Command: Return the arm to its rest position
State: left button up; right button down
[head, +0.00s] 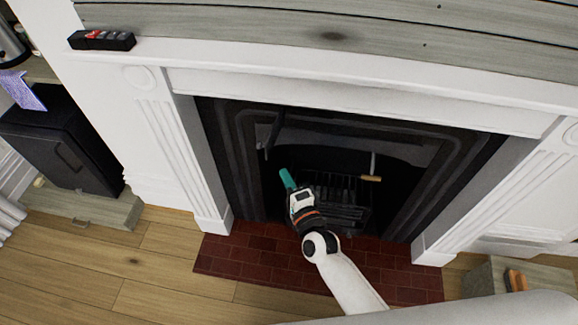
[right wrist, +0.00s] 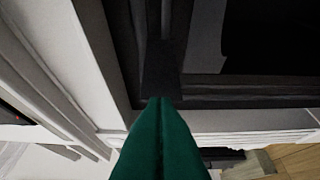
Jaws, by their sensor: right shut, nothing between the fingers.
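My right arm reaches up from the bottom of the head view toward the fireplace. Its gripper (head: 287,178) has teal fingers and is in front of the dark firebox opening. In the right wrist view the teal fingers (right wrist: 161,135) are pressed together with nothing between them. The black fireplace surround (right wrist: 205,92) fills much of that view beyond the fingertips. My left gripper is not in either view.
A white mantel (head: 330,68) frames the black fireplace (head: 240,130), with a grate (head: 340,190) inside. A red brick hearth (head: 260,262) lies below. A black box (head: 101,40) sits on the mantel's left end. A dark cabinet (head: 60,140) stands left. Wooden floor (head: 100,260) is clear at lower left.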

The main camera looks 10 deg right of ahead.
jog(key=s+d+f+n+g+h, duration=0.1)
jog(key=s+d+f+n+g, duration=0.15)
jog(key=s+f, duration=0.5)
jog(key=s+d+f+n+g, duration=0.2)
jog(key=s+f+n+g, duration=0.15)
jog(key=f, duration=0.75)
jog(key=s+d+f+n+g+h, duration=0.1)
jog(key=s+d+f+n+g, duration=0.15)
jog(key=s+f, duration=0.55)
jog(key=s+d+f+n+g+h, duration=0.1)
jog(key=s+d+f+n+g, duration=0.1)
jog(key=s, duration=0.6)
jog(key=s+d+f+n+g+h, duration=0.1)
jog(key=s+d+f+n+g, duration=0.2)
jog(key=s+d+f, duration=0.3)
jog(key=s+d+f+n+g+h, duration=0.1)
jog(key=s+d+f+n+g, duration=0.2)
jog(key=s+f, duration=0.4)
jog(key=s+d+n, duration=0.1)
jog(key=s, duration=0.2)
jog(key=shift+s+f, duration=0.25)
jog(key=shift+s, duration=0.05)
